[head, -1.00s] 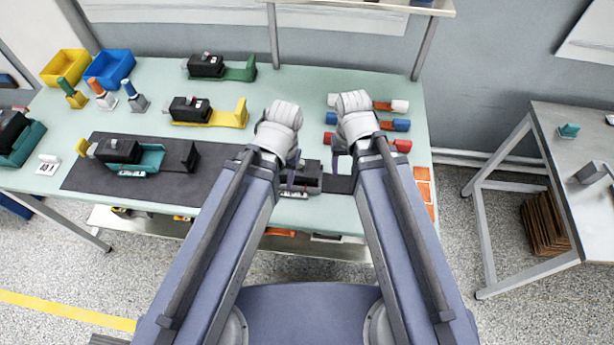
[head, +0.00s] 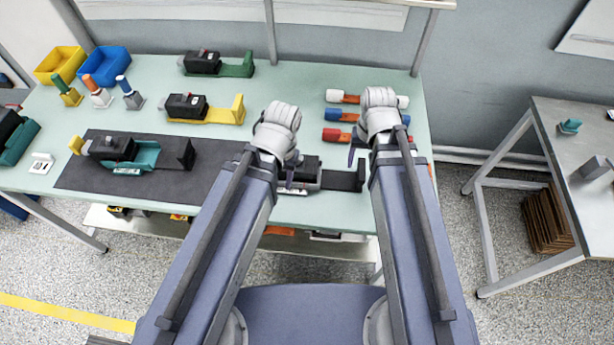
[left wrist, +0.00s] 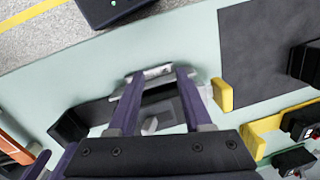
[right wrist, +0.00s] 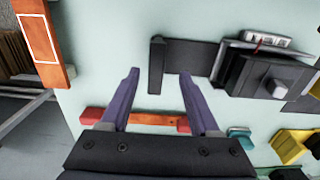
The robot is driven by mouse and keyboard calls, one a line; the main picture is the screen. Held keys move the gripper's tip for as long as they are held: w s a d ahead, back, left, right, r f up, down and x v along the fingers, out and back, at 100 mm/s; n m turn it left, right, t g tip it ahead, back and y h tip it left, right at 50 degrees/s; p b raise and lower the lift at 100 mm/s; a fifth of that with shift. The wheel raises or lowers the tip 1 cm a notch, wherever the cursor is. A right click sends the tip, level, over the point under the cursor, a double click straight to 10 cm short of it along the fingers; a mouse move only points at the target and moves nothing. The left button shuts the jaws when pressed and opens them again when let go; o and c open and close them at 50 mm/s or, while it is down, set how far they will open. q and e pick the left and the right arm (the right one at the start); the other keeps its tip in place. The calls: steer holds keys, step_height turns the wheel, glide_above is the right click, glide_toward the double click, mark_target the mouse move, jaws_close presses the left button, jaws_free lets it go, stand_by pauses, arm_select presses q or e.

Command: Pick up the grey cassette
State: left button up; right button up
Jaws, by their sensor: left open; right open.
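The grey cassette (head: 304,173), a dark block on a grey carrier, lies at the front of the table, partly hidden by my left arm in the head view. Its flat carrier end and dark upright stop show to the right. My left gripper (left wrist: 160,73) is open, with its fingers above and across the cassette (left wrist: 172,108) in the left wrist view; contact cannot be told. My right gripper (head: 361,152) is open and empty, beyond the cassette's right end. In the right wrist view the cassette (right wrist: 268,78) lies to the right of its fingers (right wrist: 159,73).
Similar dark blocks stand on teal (head: 146,155), yellow (head: 225,113) and green (head: 237,70) carriers. A dark mat (head: 75,175) lies at the left. Red (head: 338,135) and blue (head: 336,115) cylinders lie behind my right gripper. A bench (head: 590,170) stands right.

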arm_select(q)
steer(key=b, duration=0.5)
glide_above(282, 200)
steer(key=shift+f, duration=2.65)
arm_select(e)
steer(key=shift+w+d+f, duration=0.1)
steer(key=shift+d+f, duration=0.05)
steer(key=shift+f, duration=1.2)
steer(key=shift+w+d+f, duration=0.1)
steer(key=shift+d+f, duration=0.05)
steer(key=shift+f, duration=1.15)
steer(key=shift+r, duration=0.1)
arm_select(q)
steer(key=shift+r, duration=0.1)
arm_select(e)
steer(key=shift+c, duration=0.4)
jaws_close()
